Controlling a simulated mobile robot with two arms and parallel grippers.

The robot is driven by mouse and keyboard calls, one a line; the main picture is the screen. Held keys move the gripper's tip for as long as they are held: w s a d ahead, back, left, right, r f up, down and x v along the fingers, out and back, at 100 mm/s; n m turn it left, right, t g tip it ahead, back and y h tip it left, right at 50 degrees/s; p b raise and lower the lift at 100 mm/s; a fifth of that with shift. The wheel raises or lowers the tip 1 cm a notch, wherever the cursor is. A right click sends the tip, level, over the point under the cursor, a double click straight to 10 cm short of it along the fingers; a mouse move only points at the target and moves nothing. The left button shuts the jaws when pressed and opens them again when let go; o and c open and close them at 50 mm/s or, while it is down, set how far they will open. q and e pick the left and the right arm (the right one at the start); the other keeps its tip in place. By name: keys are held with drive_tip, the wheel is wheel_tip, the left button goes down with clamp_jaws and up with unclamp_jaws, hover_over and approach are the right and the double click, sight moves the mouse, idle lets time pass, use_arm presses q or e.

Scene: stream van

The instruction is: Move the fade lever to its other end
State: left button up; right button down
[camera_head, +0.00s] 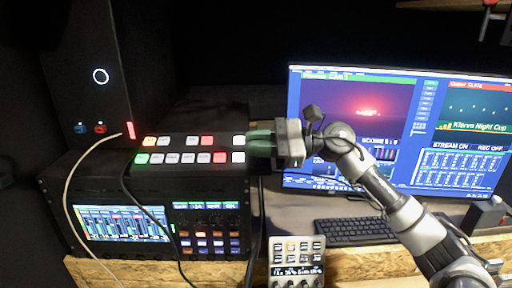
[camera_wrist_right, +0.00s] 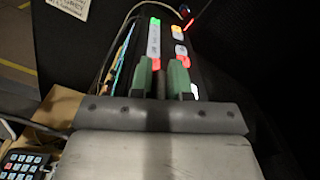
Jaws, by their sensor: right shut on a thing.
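The switcher panel (camera_head: 180,149) is a dark, low box with two rows of lit buttons, on top of the rack unit at left. My right gripper (camera_head: 262,144) reaches in from the right and its green-padded fingers are at the panel's right end. In the right wrist view the two green fingers (camera_wrist_right: 162,78) stand slightly apart over the panel (camera_wrist_right: 168,42), with a dark strip between them. The right gripper is shut on the fade lever, which the fingers and gripper body mostly hide; its position along its slot cannot be told. My left gripper is not in view.
A rack unit with a screen (camera_head: 122,223) stands under the panel, with cables hanging over it. A large monitor (camera_head: 400,125) stands behind my right arm. A keyboard (camera_head: 355,231) and a small keypad box (camera_head: 297,262) sit on the wooden desk. A dark tower (camera_head: 100,105) stands behind at left.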

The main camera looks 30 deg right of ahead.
drive_tip(key=shift+a+f, duration=0.15)
drive_tip(key=shift+f, duration=0.2)
drive_tip(key=c, duration=1.1)
unclamp_jaws()
drive_tip(key=shift+s, duration=0.15)
drive_tip(key=shift+c, duration=0.2)
drive_tip(key=shift+o, duration=0.2)
drive_tip(key=shift+r, duration=0.15)
drive_tip(key=shift+d, duration=0.2)
drive_tip(key=shift+s+d+b, duration=0.1)
drive_tip(key=shift+d+b, duration=0.2)
drive_tip(key=shift+d, duration=0.05)
drive_tip(key=b+v, duration=0.4)
drive_tip(key=v, duration=0.5)
drive_tip(key=shift+s+d, duration=0.2)
drive_tip(key=shift+d, duration=0.15)
